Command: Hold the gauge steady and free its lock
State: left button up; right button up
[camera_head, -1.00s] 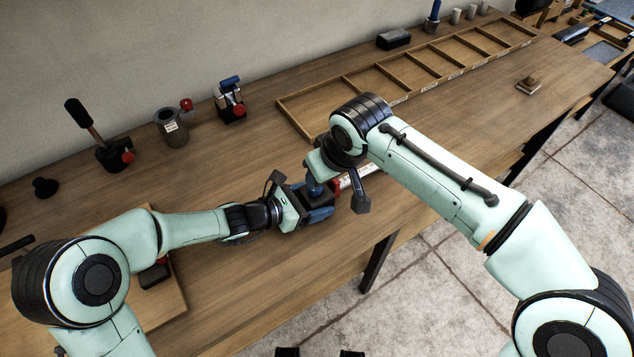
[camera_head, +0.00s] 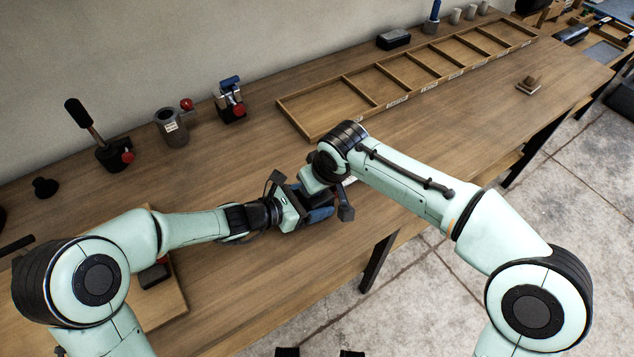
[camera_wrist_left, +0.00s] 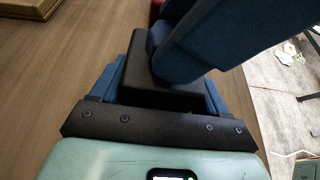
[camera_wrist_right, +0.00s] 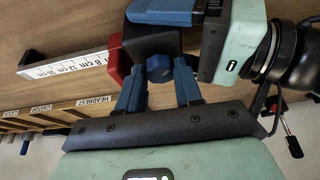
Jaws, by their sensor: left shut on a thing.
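The gauge has a dark block body (camera_wrist_right: 152,40), a red jaw (camera_wrist_right: 116,62), a white ruler marked in cm (camera_wrist_right: 65,66) and a blue lock knob (camera_wrist_right: 159,69). My left gripper (camera_head: 318,213) is shut on the block, with its blue fingers on either side of it in the left wrist view (camera_wrist_left: 160,82). My right gripper (camera_wrist_right: 159,80) has come down over the gauge from above, its fingers apart and on either side of the knob. Whether they touch the knob I cannot tell. The right arm hides most of the gauge and the right fingertips in the head view.
A long wooden compartment tray (camera_head: 300,133) with labels lies behind the gauge. A lever device (camera_head: 112,153), a grey cup (camera_head: 172,130) and a small clamp-like device (camera_head: 230,103) stand along the wall. The table's front edge is close to the grippers.

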jog(key=shift+n, duration=0.3)
jog(key=n, duration=0.1)
jog(key=n+g+y, duration=0.1)
jog(key=n, duration=0.1)
jog(key=shift+w+d+n, duration=0.15)
jog(key=shift+n, duration=0.15)
jog(key=shift+w+n+g+y, duration=0.1)
jog(key=shift+n+g+y, duration=0.25)
jog(key=shift+n, duration=0.8)
jog(key=shift+w+n+g+y, duration=0.15)
jog(key=shift+n+g, duration=0.4)
jog(key=shift+n, duration=0.6)
jog(key=shift+s, duration=0.1)
jog(key=o, duration=0.8)
jog(key=shift+r, duration=0.1)
